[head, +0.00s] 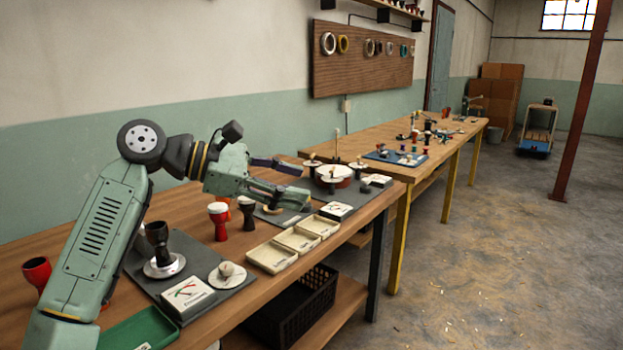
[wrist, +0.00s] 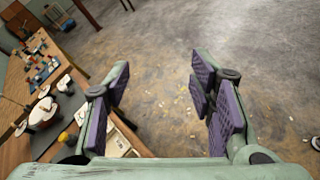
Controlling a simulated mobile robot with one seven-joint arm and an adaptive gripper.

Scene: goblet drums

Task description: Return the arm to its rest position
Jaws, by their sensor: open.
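My gripper (head: 285,178) is in the head view, held out above the wooden workbench (head: 330,267), pointing to the right. In the wrist view my gripper (wrist: 162,95) has its purple-padded fingers wide apart. Nothing is between them; the floor shows through the gap. My arm reaches up from the lower left and bends over the bench. Beneath and beside it stand a red goblet drum (head: 218,222) and a black goblet drum (head: 247,212), upright and apart from the fingers.
A grey mat (head: 237,284) holds a dark goblet drum (head: 158,243) and a gauge box (head: 187,297). Cream trays (head: 272,257) line the front edge. A drum fixture with posts (head: 333,172) stands close to my gripper.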

